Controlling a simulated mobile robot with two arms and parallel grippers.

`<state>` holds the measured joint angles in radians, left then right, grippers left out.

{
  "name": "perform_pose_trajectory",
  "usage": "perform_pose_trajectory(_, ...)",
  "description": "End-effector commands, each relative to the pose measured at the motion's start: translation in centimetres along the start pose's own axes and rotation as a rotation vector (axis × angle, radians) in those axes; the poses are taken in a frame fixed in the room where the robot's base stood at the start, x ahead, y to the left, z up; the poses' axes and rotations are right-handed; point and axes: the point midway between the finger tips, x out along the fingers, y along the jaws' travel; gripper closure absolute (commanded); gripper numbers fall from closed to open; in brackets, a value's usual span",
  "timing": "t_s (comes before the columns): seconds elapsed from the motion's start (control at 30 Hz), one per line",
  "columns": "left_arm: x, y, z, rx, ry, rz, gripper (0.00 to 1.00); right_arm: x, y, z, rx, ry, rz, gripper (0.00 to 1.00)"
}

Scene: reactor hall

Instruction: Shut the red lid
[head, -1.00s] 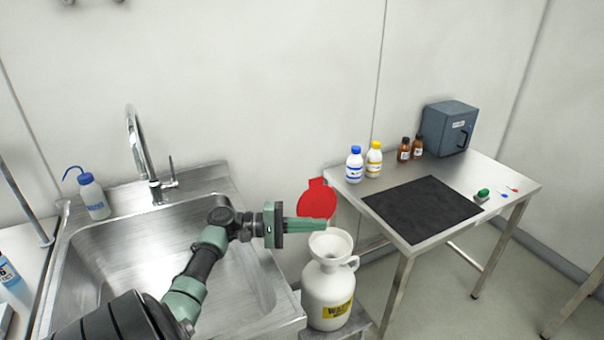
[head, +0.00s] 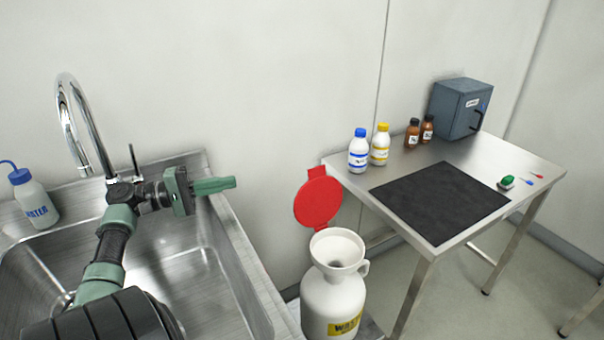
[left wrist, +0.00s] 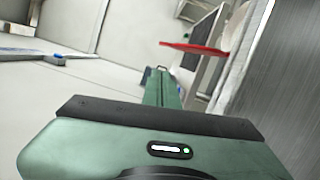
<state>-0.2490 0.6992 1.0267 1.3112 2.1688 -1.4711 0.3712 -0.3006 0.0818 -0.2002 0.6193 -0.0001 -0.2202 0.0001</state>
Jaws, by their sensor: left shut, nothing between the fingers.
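The red lid (head: 318,202) is a round disc with a tab at its top. It stands open, upright behind the funnel mouth (head: 337,246) of the white waste jug (head: 333,300). In the left wrist view the lid (left wrist: 195,49) shows nearly edge-on beyond the fingers. My left gripper (head: 234,182) is shut and empty. It is above the right side of the sink, to the left of the lid and apart from it, with its fingers pointing right. It also shows in the left wrist view (left wrist: 161,72). My right gripper is not in view.
A steel sink (head: 235,262) with a tall faucet (head: 84,125) and a wash bottle (head: 34,198) is on the left. A steel table (head: 345,180) on the right holds a black mat (head: 440,200), several bottles and a grey box (head: 460,108). The space between gripper and lid is clear.

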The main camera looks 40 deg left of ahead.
Motion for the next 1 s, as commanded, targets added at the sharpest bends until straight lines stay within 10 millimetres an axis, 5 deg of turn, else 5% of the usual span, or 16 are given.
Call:
perform_pose_trajectory(0.27, 2.2, -0.1, 0.0, 0.002, -0.001, 0.001, 1.0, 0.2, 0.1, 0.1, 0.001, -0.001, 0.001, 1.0)
perform_pose_trajectory(1.0, 17.6, 0.0, 0.0, 0.002, -0.001, 0.003, 1.0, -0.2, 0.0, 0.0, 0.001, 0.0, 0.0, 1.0)
